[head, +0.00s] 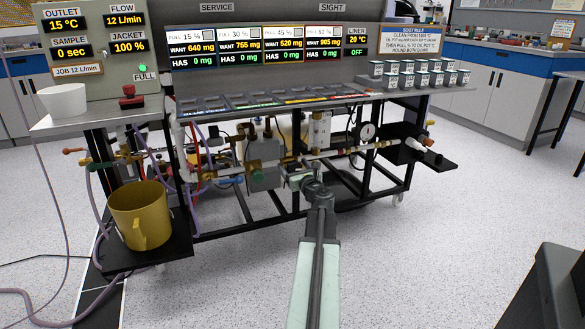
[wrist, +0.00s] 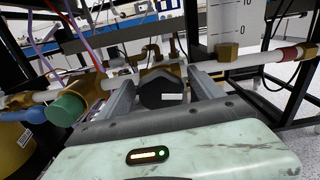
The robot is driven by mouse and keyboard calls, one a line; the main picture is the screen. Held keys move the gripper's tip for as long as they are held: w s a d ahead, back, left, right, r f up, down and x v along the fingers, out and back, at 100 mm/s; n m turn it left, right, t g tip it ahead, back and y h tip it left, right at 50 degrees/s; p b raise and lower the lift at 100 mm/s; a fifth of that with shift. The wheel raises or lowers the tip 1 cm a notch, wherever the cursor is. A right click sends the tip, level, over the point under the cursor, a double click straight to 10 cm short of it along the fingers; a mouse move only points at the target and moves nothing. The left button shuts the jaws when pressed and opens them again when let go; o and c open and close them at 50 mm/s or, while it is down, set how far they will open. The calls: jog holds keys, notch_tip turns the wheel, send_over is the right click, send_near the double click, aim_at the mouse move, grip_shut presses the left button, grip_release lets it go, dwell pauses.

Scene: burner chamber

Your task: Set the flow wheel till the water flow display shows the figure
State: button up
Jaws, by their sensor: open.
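The water flow display (head: 126,20) on the grey panel at the upper left reads 12 L/min. The job label (head: 78,69) below it also reads 12 L/min. A dark faceted wheel (wrist: 162,92) with a small white tag sits on the brass pipework in the wrist view. The tag is too small to read. My gripper (wrist: 160,80) is open, with one finger on each side of this wheel. I cannot tell whether either finger touches it. In the head view my gripper (head: 300,178) is at the pipework below the bench, and the wheel is mostly hidden there.
A green knob (wrist: 68,108) and a blue handle (wrist: 31,115) are left of my gripper. A white pipe (wrist: 265,57) runs to the right. A yellow jug (head: 140,215) stands on a low black shelf at the left.

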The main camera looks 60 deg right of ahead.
jog(key=shift+a, duration=0.1)
jog(key=c, duration=1.4)
jog(key=shift+n, duration=0.3)
jog(key=n, duration=0.3)
jog(key=shift+w, duration=0.15)
jog(key=shift+w+a+f+n, duration=0.1)
jog(key=shift+n, duration=2.1)
jog(key=o, duration=1.4)
